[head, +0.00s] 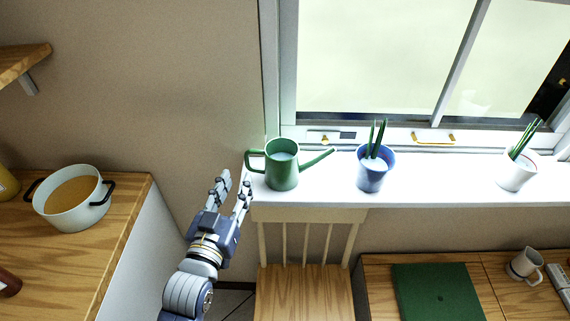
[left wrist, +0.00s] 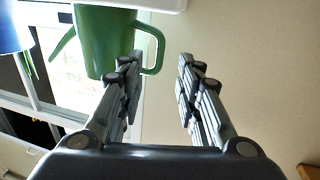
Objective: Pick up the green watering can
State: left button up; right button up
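The green watering can (head: 282,172) stands upright at the left end of the white windowsill. Its handle is on the left and its spout points right. My left gripper (head: 233,184) is open and empty, just left of and slightly below the handle. In the left wrist view the can (left wrist: 102,42) appears upside down, with its handle close to the left finger. My left gripper (left wrist: 158,72) shows a clear gap between its fingers there, and nothing is between them. I cannot tell whether the left finger touches the handle. My right gripper is in neither view.
A blue pot (head: 372,170) with a green plant stands right of the spout, and a white pot (head: 516,170) is farther right. A wooden chair (head: 305,290) stands below the sill. A counter with a white cooking pot (head: 74,212) is at the left.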

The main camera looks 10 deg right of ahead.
aim_at(247, 161)
pick_arm(q)
jog(key=x, duration=0.3)
jog(key=shift+w, duration=0.15)
jog(key=shift+w+d+p, duration=0.2)
jog(key=shift+w+p, duration=0.25)
jog(key=shift+f+p+x, duration=0.2)
jog(key=shift+p+x, duration=0.45)
jog(key=shift+x, duration=1.5)
jog(key=shift+c, duration=0.4)
grip_shut()
jog(key=shift+r, duration=0.1)
